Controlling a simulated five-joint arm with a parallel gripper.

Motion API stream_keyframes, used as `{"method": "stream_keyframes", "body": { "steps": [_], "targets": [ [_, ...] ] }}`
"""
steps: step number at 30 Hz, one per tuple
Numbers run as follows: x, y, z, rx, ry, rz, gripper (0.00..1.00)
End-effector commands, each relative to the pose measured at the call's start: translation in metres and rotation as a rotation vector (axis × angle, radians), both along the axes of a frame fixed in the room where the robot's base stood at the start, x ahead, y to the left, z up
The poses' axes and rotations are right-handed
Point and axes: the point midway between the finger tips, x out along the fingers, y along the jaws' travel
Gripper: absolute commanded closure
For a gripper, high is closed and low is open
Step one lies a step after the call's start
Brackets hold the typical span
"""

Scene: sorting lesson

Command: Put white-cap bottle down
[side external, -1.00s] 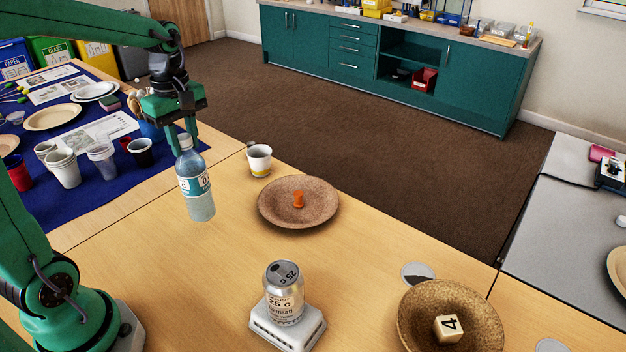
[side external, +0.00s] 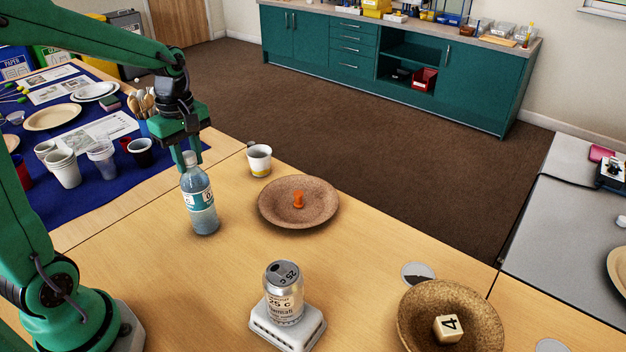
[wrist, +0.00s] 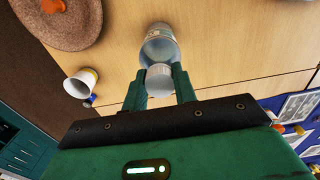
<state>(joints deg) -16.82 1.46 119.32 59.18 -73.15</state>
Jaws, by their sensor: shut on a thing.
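The white-cap bottle (side external: 200,205) is clear with a teal and white label and stands upright, its base at or very near the wooden table (side external: 240,262). I cannot tell for certain whether the base touches. My gripper (side external: 191,160) is above it, shut on its upper part just below the cap. In the wrist view, the two green fingers of my gripper (wrist: 160,88) flank the white cap (wrist: 159,77), and the bottle's body (wrist: 160,45) extends beyond. The lower body is foreshortened there.
A white and yellow cup (side external: 259,160) and a brown plate (side external: 270,215) with an orange piece (side external: 298,199) stand to the right. A can (side external: 284,292) sits on a white scale (side external: 262,328). A brown bowl (side external: 412,335) holds a numbered cube (side external: 447,328).

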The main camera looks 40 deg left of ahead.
Motion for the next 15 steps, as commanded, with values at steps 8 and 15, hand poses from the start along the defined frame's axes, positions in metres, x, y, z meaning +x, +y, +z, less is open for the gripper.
{"method": "stream_keyframes", "body": {
  "steps": [8,15],
  "targets": [
    [-0.001,0.000,-0.007,-0.001,0.004,0.000,1.00],
    [-0.001,0.000,-0.014,-0.002,0.008,0.000,1.00]
  ]
}}
